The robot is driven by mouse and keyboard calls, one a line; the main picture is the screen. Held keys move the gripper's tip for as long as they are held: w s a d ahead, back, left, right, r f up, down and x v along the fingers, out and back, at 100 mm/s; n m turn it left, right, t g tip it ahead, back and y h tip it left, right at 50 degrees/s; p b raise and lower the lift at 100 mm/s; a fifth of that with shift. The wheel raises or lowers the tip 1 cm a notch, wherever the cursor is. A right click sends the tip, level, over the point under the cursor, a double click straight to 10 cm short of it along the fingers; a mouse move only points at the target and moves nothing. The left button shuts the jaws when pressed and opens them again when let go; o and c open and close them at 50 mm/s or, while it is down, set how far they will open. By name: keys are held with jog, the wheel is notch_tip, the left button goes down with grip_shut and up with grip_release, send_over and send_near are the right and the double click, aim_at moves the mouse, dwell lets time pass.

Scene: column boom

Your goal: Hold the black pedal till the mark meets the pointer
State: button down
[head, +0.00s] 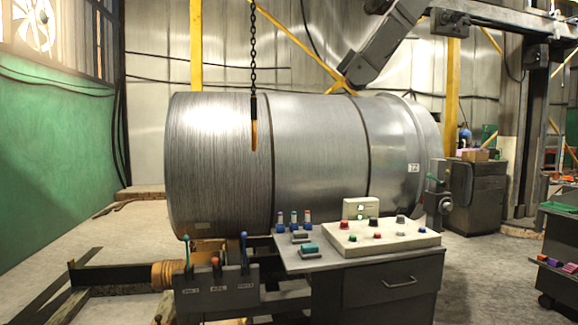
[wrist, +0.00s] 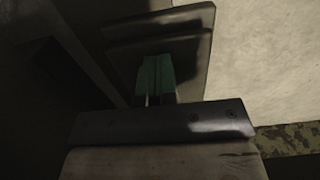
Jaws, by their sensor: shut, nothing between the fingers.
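In the wrist view, my gripper (wrist: 156,75) shows as two green fingertips close together, shut with nothing between them. A dark plate (wrist: 180,28), which looks like the black pedal, lies just beyond and around the fingertips. I cannot tell whether they touch it or how far it is pressed. In the head view, a large grey metal drum (head: 318,150) lies on its side. A yellow-orange hanging piece (head: 254,128), perhaps the pointer, hangs on a chain before it. I cannot clearly make out a mark near it. My gripper and the pedal are not seen in the head view.
A control desk (head: 375,285) with a sloped button panel (head: 385,235) stands before the drum. A lever box (head: 216,290) stands left of it. A dark cabinet (head: 482,190) is behind at right. Concrete floor is open at left. A steel boom (head: 385,50) reaches above the drum.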

notch_tip(320, 180, up, 8)
dwell(1.0)
dwell(0.5)
